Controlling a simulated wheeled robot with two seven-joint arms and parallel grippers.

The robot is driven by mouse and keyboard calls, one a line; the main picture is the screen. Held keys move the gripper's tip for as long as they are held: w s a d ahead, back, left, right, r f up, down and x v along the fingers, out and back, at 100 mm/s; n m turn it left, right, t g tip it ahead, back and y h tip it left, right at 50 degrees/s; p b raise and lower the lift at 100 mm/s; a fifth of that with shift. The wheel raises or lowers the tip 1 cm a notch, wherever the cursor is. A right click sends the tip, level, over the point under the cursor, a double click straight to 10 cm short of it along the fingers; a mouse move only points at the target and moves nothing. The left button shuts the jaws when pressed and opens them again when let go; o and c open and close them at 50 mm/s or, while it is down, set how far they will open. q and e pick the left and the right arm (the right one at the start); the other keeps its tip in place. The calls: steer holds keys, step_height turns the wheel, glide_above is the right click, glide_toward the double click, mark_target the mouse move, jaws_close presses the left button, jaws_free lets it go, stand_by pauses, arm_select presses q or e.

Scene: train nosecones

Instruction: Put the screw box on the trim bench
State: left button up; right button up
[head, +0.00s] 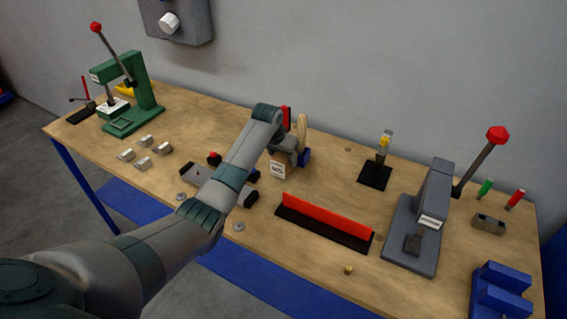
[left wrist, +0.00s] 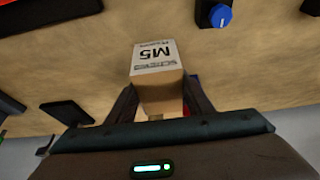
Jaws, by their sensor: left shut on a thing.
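The screw box is a small cardboard box with a white label reading M5. In the left wrist view the screw box (left wrist: 157,75) sits between the two fingers of my left gripper (left wrist: 158,100), which is shut on it. In the head view the screw box (head: 278,169) shows below my left gripper (head: 284,155), over the back middle of the wooden trim bench (head: 330,183). I cannot tell whether the box touches the bench top. My right gripper is not in view.
Close behind the gripper are a red-handled tool (head: 286,117) and a blue holder (head: 305,157). A red strip on a black base (head: 325,222) lies in front. A grey press (head: 425,215) stands right, a green press (head: 145,85) left. Bare wood lies between the strip and the black stand (head: 375,175).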

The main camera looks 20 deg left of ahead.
arm_select(q)
steer(key=shift+f, duration=1.2)
steer(key=o, duration=1.4)
steer(key=shift+f, duration=0.2)
steer(key=shift+r, duration=0.2)
steer(key=b+v, duration=0.2)
steer(key=v, duration=0.8)
steer(key=shift+s+r, duration=0.1)
steer(key=shift+r, duration=0.25)
steer(key=shift+s+r, duration=0.25)
steer(key=shift+r, duration=0.3)
steer(key=shift+a, duration=0.1)
